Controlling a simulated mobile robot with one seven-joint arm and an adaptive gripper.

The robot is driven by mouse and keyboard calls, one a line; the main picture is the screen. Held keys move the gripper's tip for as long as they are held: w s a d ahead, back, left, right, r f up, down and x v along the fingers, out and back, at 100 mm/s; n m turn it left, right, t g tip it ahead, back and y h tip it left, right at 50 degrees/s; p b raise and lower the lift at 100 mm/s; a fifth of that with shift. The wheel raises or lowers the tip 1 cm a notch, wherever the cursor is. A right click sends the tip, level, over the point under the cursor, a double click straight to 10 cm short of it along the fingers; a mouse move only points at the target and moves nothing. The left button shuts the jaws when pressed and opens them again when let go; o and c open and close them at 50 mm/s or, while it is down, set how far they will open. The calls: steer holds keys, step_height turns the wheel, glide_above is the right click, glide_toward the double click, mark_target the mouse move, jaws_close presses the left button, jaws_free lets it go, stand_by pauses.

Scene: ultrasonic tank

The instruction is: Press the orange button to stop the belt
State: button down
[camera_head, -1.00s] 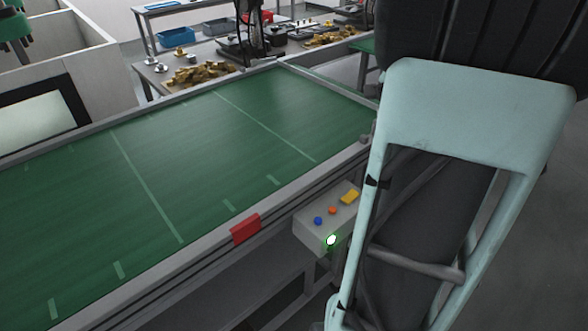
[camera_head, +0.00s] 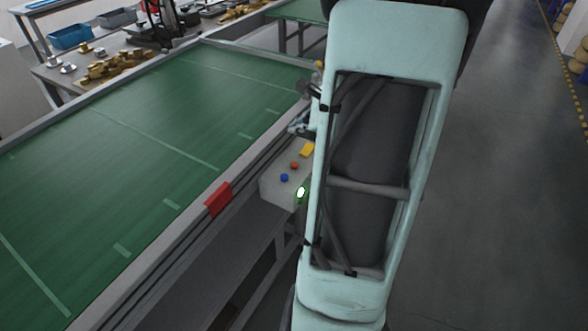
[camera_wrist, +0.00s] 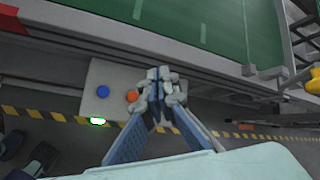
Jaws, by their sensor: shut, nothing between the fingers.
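The orange button (camera_head: 295,165) is on top of a grey control box (camera_head: 270,190) at the belt's side, between a blue button (camera_head: 284,178) and a yellow piece (camera_head: 307,149). In the wrist view the orange button (camera_wrist: 132,96) lies just left of my gripper (camera_wrist: 161,76), beside the blue button (camera_wrist: 103,91). My gripper is shut and empty, with its fingertips over the right part of the box in that view. It hides the yellow piece there. I cannot tell the fingertips' height above the box. My arm covers the right of the box in the head view.
The green belt (camera_head: 150,140) runs alongside, with a red block (camera_head: 218,198) on its metal side rail. A lit green lamp (camera_head: 300,192) is on the box's front. A table with brass parts (camera_head: 115,62) stands behind. Open floor (camera_head: 480,200) lies to the right.

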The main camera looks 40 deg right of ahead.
steer(key=shift+s+a+f+m, duration=0.1)
steer(key=shift+a+f+m, duration=0.15)
steer(key=shift+m, duration=0.15)
steer(key=b, duration=0.6)
glide_above(296, 165)
step_height(296, 165, down, 8)
steer(key=shift+r, duration=0.25)
steer(key=shift+f+b, duration=0.65)
steer(key=shift+b, duration=0.1)
stand_by(0.5)
steer(key=shift+f+b, duration=0.4)
steer(key=shift+b, duration=0.15)
steer(key=shift+f+b, duration=0.45)
steer(key=shift+b, duration=0.05)
stand_by(0.5)
steer(key=shift+r, duration=0.1)
steer(key=shift+r+p, duration=0.6)
steer(key=shift+r, duration=0.2)
